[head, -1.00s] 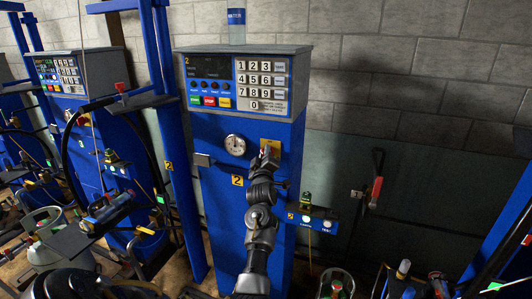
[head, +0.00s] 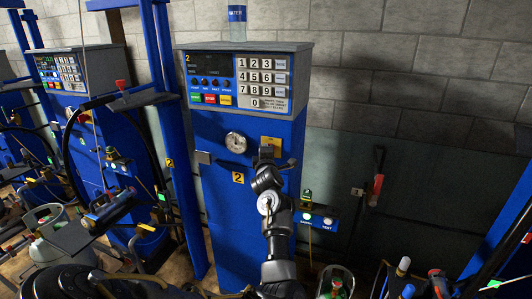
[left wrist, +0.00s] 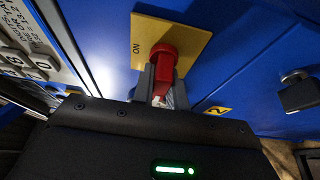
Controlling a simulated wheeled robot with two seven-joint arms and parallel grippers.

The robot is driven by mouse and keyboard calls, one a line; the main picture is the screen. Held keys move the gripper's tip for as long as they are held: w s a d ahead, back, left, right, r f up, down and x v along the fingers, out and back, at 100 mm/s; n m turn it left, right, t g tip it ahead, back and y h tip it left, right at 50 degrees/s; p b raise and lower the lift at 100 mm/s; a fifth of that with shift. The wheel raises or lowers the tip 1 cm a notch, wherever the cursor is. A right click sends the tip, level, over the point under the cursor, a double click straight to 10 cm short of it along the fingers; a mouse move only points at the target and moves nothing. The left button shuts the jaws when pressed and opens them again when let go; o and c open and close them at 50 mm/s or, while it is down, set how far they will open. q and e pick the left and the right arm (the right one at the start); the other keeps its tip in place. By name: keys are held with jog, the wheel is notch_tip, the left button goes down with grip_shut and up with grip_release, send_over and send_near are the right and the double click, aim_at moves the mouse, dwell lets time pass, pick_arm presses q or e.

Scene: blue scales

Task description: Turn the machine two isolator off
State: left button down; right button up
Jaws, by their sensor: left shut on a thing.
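The machine two (head: 243,190) is a tall blue cabinet in the middle of the head view, with a yellow "2" label. Its isolator has a yellow plate (head: 271,141) on the front, right of a round gauge. In the left wrist view the plate (left wrist: 195,42) bears the word ON beside a red handle (left wrist: 163,58). My left gripper (left wrist: 163,88) is shut on the red handle, one finger on each side. In the head view my left gripper (head: 267,153) is in front of the plate and hides the handle. My right gripper is not in view.
A keypad (head: 262,82) and a dark display are above the isolator. A grey lock-like part (left wrist: 298,92) juts out beside the gripper in the left wrist view. A bottle (head: 237,22) stands on top.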

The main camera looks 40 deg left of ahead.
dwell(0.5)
pick_arm(q)
jog(key=c, duration=1.4)
grip_release()
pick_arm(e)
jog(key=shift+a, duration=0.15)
